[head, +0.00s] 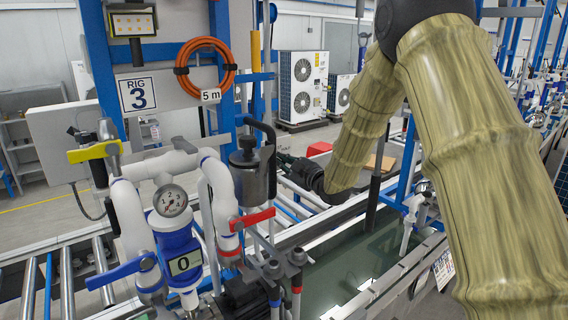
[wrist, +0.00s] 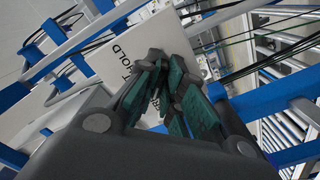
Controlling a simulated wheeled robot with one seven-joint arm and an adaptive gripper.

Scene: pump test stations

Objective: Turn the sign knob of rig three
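Rig three is marked by a white "RIG 3" plate (head: 138,94) at the left of the head view. A white sign (wrist: 105,60) with dark letters, partly readable as "OLD", lies beyond my fingers in the wrist view. My gripper (head: 284,158) is small and dark in the head view, right of the rig's pipes. In the wrist view my gripper (wrist: 168,68) has teal-padded fingers that converge in front of the sign and cover part of it. The sign knob cannot be made out; whether anything is between the fingertips is unclear.
The rig carries a pressure gauge (head: 171,201), a blue meter (head: 183,262) reading 0, and yellow (head: 94,152), red (head: 252,219) and blue (head: 120,271) valve handles. A grey cylinder (head: 250,175) stands left of my gripper. A water tank (head: 335,268) lies below.

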